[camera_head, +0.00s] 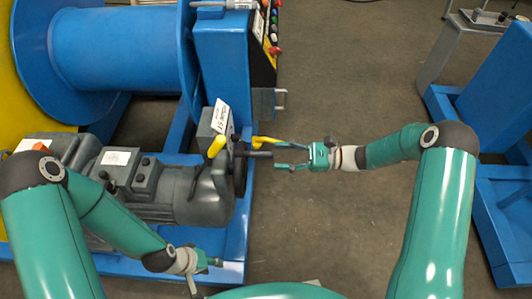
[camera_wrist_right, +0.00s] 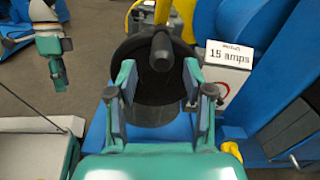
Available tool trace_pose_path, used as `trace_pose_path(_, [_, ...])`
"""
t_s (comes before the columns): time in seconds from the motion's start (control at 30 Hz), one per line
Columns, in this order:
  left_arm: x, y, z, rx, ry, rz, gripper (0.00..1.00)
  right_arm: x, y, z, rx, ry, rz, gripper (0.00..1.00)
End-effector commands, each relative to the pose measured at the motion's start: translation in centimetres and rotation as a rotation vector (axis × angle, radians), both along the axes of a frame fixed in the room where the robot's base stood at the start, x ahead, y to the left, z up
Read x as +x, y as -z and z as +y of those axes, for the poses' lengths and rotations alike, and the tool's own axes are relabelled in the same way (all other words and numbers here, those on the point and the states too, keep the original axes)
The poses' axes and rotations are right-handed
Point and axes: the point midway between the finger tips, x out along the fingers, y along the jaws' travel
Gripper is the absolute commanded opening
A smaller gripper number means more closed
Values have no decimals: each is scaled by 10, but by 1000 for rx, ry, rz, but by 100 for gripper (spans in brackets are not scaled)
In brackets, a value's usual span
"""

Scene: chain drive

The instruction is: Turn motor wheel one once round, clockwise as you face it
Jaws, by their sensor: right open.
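Motor wheel one (camera_head: 239,168) is a dark wheel standing on the end of the grey motor (camera_head: 205,195). A dark crank handle (camera_head: 261,154) sticks out from it to the right. My right gripper (camera_head: 279,155) is open and faces the wheel, with the handle's end at about its fingertips. In the right wrist view the black wheel (camera_wrist_right: 152,108) fills the space beyond my open fingers (camera_wrist_right: 160,78), and the handle's round end (camera_wrist_right: 161,58) lies between the fingertips, with no clear contact. My left gripper (camera_head: 210,264) is low, near the blue frame's front edge; its jaws are too small to judge.
A yellow lever (camera_head: 265,141) lies just above the handle. A blue drum (camera_head: 115,48) and a blue control box (camera_head: 222,50) with coloured knobs stand behind. A "15 amps" label (camera_wrist_right: 230,54) is beside the wheel. Open floor (camera_head: 340,80) lies to the right, up to another blue frame (camera_head: 495,200).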

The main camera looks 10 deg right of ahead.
Motion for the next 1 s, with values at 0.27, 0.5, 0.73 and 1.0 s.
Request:
trace_pose_path(0.27, [0,-1,0,0,0,0,40,9,0,47,1,-2,0,52])
trace_pose_path(0.5, [0,-1,0,0,0,0,40,12,0,60,-1,0,-1,52])
trace_pose_path(0.73, [0,-1,0,0,0,0,40,12,0,60,-1,1,0,52])
trace_pose_path(1.0, [0,-1,0,0,0,0,40,12,0,60,-1,0,0,10])
